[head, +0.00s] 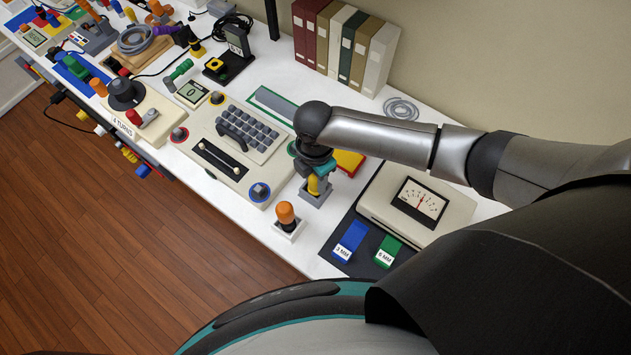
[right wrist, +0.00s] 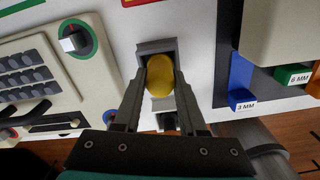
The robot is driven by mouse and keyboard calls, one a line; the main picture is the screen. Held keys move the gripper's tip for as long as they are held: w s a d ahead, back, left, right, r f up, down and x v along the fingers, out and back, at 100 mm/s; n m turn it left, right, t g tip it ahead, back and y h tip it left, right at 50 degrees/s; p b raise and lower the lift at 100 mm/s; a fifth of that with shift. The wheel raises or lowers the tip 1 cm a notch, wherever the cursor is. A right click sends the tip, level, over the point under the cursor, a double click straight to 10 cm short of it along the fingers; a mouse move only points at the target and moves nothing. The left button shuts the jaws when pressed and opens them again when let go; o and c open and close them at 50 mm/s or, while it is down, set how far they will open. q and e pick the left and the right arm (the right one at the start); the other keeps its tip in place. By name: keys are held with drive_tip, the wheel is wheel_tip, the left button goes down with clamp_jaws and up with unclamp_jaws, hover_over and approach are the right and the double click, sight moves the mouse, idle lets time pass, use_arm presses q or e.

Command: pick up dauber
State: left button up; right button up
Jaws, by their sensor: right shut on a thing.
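The dauber, a piece with a rounded yellow body (head: 314,186), stands upright at a grey block-like holder (head: 321,199) on the white bench. My right gripper (head: 316,178) reaches down over it from above. In the right wrist view the two grey fingers of the right gripper (right wrist: 160,95) are closed on the sides of the yellow dauber (right wrist: 161,82). The grey holder (right wrist: 155,46) shows just beyond it. I cannot tell whether the dauber's lower end is still seated in the holder. My left gripper is not in view.
An orange-topped piece in a white holder (head: 287,215) stands just in front. A beige keyboard console (head: 213,142) lies left, a meter box (head: 405,205) right. Blue (head: 349,241) and green (head: 388,250) labelled blocks lie on a dark mat. Binders (head: 345,45) stand behind.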

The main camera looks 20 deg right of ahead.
clamp_jaws()
drive_tip(key=shift+r, duration=0.1)
wheel_tip(320, 180, up, 20)
drive_tip(key=p, duration=0.4)
idle(0.6)
